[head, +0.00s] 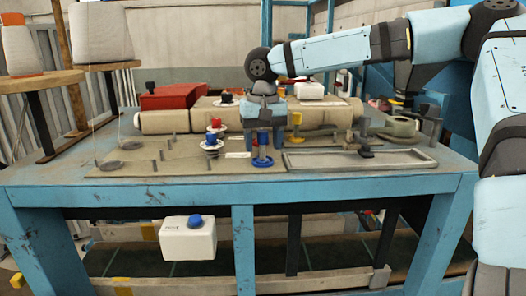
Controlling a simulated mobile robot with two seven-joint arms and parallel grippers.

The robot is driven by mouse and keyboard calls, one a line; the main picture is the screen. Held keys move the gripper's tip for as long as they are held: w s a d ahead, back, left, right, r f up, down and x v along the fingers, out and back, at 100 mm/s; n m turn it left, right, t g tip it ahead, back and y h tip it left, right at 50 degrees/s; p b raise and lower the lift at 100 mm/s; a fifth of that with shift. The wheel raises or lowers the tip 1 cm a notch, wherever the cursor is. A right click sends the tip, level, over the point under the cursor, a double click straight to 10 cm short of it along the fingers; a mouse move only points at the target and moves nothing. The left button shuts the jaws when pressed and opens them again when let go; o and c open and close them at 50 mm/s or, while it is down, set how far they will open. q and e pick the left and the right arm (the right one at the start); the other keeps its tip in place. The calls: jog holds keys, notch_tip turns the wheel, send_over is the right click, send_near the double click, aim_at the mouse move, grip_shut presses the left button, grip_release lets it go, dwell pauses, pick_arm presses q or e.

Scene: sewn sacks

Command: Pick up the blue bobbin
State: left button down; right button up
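The blue bobbin (263,139) stands upright near the middle of the blue table (130,196), over a round blue base (263,162). My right gripper (265,143) comes down from above, pointing down, with one finger to each side of the bobbin. It looks open, with small gaps between the fingers and the bobbin. Whether the bobbin stands in front of the fingers or exactly between them is hard to tell. My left gripper is not in view.
A beige roll (190,118) lies behind, with a red box (175,97) beyond. A white box (188,240) hangs or stands below the tabletop.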

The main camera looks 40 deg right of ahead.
jog(key=shift+a, duration=0.1)
jog(key=c, duration=1)
jog(key=shift+o, duration=0.2)
jog(key=shift+r, duration=0.15)
